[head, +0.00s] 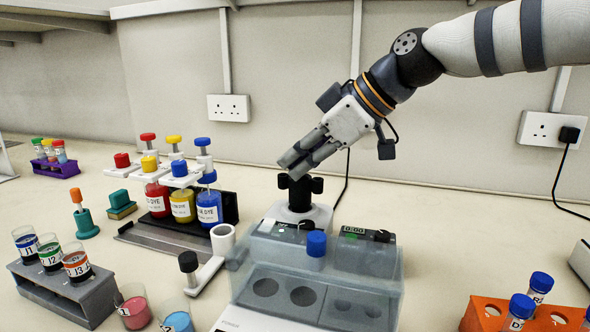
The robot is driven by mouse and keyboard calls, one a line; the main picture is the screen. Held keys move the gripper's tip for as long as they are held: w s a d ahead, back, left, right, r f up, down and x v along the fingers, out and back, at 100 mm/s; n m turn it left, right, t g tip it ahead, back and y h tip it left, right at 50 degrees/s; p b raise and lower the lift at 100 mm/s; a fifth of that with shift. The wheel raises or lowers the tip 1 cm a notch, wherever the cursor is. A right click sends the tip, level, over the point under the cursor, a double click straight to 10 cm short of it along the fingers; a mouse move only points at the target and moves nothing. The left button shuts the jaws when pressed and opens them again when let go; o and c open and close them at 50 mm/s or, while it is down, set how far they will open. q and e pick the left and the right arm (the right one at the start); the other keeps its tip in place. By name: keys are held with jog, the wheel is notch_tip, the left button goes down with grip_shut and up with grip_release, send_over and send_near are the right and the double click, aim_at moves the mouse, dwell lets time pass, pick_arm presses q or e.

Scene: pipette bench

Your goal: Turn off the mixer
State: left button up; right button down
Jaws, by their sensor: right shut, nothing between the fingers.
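The mixer seems to be the small white-based device with a black top (300,192) standing behind a translucent grey block unit. Its lower front is partly hidden by that unit, and I cannot tell from here whether it is running. My right gripper (293,162) comes in from the upper right and points down to the left. Its fingers are shut and empty, just above and behind the black top in the picture; I cannot tell whether they touch it. My left gripper is not in view.
The block unit (265,258) has a 0:00 display and a blue-capped tube (316,246). Dye bottles (183,205) stand in a rack to the left. A grey tube rack (95,294) is front left, an orange rack (478,313) front right.

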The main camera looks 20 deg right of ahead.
send_over(274, 221)
jog(key=f, duration=0.5)
jog(key=shift+s+b, duration=0.35)
jog(key=shift+s, duration=0.05)
jog(key=f, duration=0.3)
jog(key=shift+w+f, duration=0.1)
jog(key=shift+w, duration=0.2)
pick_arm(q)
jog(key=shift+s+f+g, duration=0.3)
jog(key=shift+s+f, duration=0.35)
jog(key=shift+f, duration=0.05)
pick_arm(e)
jog(key=shift+f, duration=0.4)
